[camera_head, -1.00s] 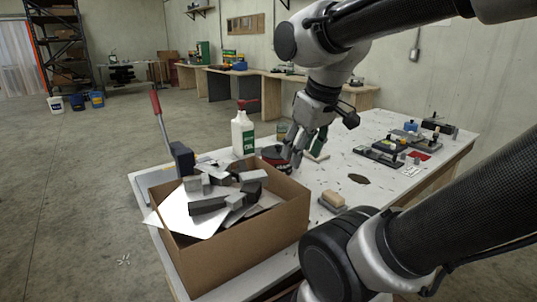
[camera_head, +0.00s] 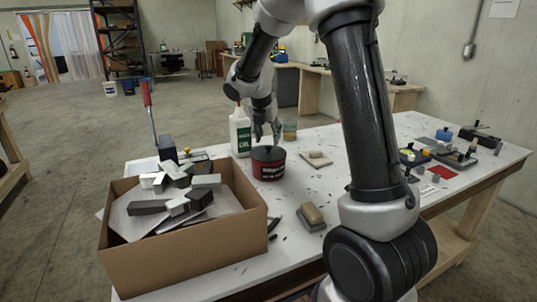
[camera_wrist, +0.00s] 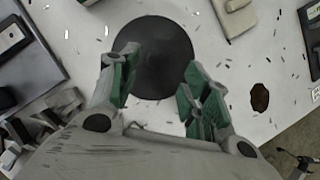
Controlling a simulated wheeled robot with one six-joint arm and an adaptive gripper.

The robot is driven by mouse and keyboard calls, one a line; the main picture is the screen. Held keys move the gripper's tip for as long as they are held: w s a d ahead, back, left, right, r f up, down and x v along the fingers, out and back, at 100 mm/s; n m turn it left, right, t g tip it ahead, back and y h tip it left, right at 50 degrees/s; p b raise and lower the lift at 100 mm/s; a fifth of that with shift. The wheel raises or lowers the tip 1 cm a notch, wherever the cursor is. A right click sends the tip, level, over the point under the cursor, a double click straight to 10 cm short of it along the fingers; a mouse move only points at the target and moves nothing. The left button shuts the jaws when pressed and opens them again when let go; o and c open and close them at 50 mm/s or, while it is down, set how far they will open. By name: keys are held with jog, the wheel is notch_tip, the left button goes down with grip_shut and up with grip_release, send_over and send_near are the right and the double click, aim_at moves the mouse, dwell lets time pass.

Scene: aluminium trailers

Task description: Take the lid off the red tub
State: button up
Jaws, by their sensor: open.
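The red tub (camera_head: 270,171) stands upright on the white table behind the cardboard box. It has a dark label band and a dark round lid (camera_head: 267,153) on top. The lid also shows from above in the wrist view (camera_wrist: 153,55) as a dark disc. My gripper (camera_head: 266,141) is open just above the lid. In the wrist view its green-padded fingers (camera_wrist: 155,92) stand apart over the near part of the lid, with nothing between them but the lid's edge and the table. Whether a fingertip touches the lid I cannot tell.
A white oil bottle (camera_head: 240,134) stands close behind the tub. A cardboard box (camera_head: 185,265) of metal offcuts is at the front left. A brush-like block (camera_head: 312,217) lies in front right. Metal chips litter the white table (camera_head: 330,140).

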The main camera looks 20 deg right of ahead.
aim_at(268, 146)
jog(key=x, duration=0.5)
jog(key=shift+w+a, duration=0.25)
jog(key=c, duration=1)
